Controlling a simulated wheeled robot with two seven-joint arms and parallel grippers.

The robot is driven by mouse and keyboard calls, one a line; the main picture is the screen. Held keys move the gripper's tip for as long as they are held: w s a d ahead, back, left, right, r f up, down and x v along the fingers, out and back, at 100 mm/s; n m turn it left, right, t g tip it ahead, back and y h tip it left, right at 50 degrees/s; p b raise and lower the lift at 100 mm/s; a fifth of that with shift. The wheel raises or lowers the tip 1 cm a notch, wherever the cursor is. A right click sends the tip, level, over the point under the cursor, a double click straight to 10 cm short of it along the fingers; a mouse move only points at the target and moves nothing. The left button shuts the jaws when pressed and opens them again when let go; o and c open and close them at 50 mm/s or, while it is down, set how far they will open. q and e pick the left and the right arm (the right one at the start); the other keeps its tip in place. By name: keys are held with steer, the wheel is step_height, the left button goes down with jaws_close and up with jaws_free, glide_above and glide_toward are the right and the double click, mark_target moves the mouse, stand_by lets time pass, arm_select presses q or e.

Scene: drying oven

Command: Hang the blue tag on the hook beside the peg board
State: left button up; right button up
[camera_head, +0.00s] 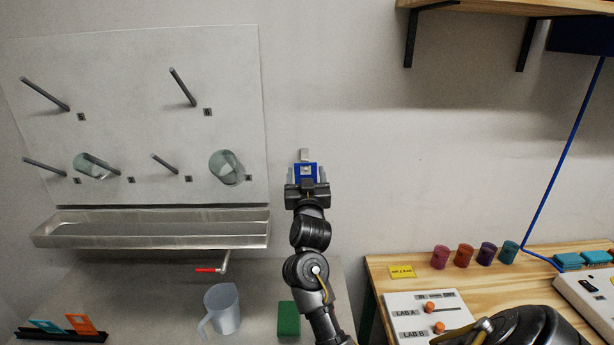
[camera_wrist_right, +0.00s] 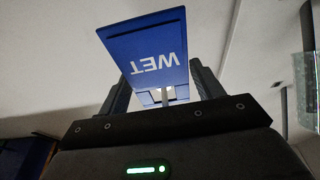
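The blue tag (camera_head: 299,167) is at the wall, right of the peg board (camera_head: 140,120). In the right wrist view the tag (camera_wrist_right: 148,45) shows the word WET upside down and is tilted. My right gripper (camera_head: 306,174) has its fingers against the two sides of the tag and appears shut on it. A small grey piece (camera_head: 304,154), seemingly the hook, shows just above the tag. A thin grey post (camera_wrist_right: 166,96) shows near the tag's lower edge in the wrist view. I cannot tell whether the tag is around it. My left gripper is not in view.
Two glass beakers hang on the peg board. A metal trough (camera_head: 150,232) runs below it. A jug (camera_head: 222,308), a green block (camera_head: 288,319) and a red-handled tap (camera_head: 208,269) are lower down. A wooden bench (camera_head: 378,275) with several coloured cups stands right.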

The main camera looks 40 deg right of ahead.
steer(key=shift+o, duration=1.1)
steer(key=shift+s+a+f, duration=0.1)
steer(key=shift+s+a, duration=0.05)
steer(key=b+v, duration=0.3)
steer(key=v, duration=0.7)
steer(key=shift+s, duration=0.25)
